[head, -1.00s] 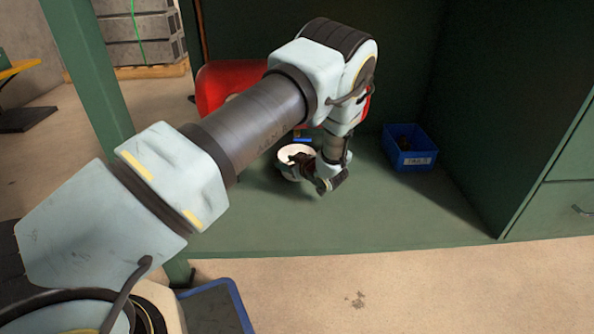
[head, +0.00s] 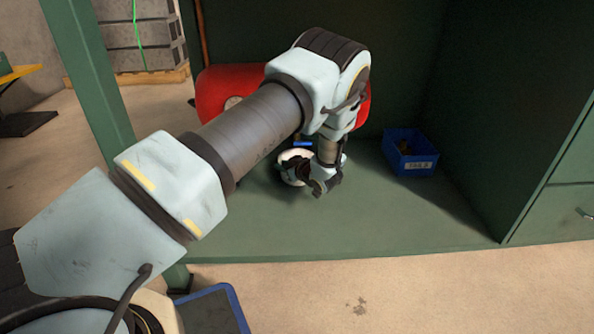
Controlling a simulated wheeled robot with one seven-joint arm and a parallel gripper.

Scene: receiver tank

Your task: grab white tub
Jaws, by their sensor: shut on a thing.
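The white tub (head: 288,156) is on or just above the green shelf (head: 330,225), below the end of my arm. My gripper (head: 298,178) is at the tub's right and front side, pointing left, and is shut on it. The dark fingers and the wrist cover part of the tub. I cannot tell from this view whether the tub's base touches the shelf.
A red tank (head: 222,88) stands behind my arm at the back of the shelf. A blue bin (head: 409,152) with dark contents sits to the right. A green post (head: 90,80) rises at the left. The shelf's front right is clear.

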